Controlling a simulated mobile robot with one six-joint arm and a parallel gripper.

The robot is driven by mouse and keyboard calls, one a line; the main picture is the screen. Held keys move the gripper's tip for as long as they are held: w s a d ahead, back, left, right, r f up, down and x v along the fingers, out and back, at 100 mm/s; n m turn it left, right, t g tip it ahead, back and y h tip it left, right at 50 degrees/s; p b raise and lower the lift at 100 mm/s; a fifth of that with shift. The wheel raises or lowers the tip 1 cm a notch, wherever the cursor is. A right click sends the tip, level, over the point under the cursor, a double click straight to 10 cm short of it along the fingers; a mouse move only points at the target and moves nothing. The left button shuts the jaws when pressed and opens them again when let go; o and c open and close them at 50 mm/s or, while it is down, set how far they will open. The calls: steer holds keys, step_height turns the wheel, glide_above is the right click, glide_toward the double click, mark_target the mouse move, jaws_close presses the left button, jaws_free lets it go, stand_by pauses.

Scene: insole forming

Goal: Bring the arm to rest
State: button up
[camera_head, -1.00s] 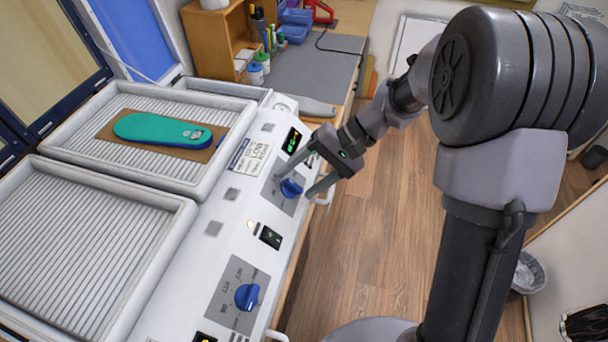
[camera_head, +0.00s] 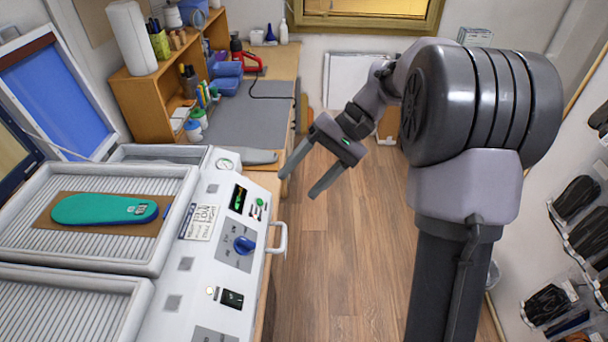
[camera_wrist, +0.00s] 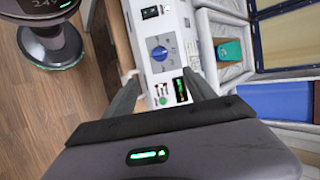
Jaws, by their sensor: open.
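My gripper (camera_head: 298,184) is open and empty, its two fingers spread, in the air to the right of the white machine (camera_head: 188,264). The machine's blue knob (camera_head: 244,245) is to the left of the fingers and apart from them in the head view. In the wrist view the knob (camera_wrist: 159,53) shows beyond the open fingers (camera_wrist: 165,90). A green insole (camera_head: 104,209) lies on a brown board (camera_head: 60,222) in the machine's upper tray. Only the insole's end (camera_wrist: 230,50) shows in the wrist view.
A handle (camera_head: 282,238) sticks out from the machine's front. Behind stands a bench with a grey mat (camera_head: 236,125) and a wooden shelf (camera_head: 150,105). Dark shoes (camera_head: 575,197) sit on the right wall. The wooden floor (camera_head: 345,265) between is clear.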

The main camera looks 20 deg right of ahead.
steer(key=s+a+f+m+t+h+b, duration=0.1)
steer(key=s+a+f+t+h+b, duration=0.1)
steer(key=s+f+b, duration=0.4)
steer(key=s+a+f+t+h+b, duration=0.3)
steer(key=s+f+t+h+b, duration=0.2)
steer(key=s+b, duration=0.6)
step_height(320, 180, down, 2)
steer(key=s, duration=0.2)
steer(key=shift+s+f+m, duration=0.25)
steer(key=shift+s+m, duration=0.15)
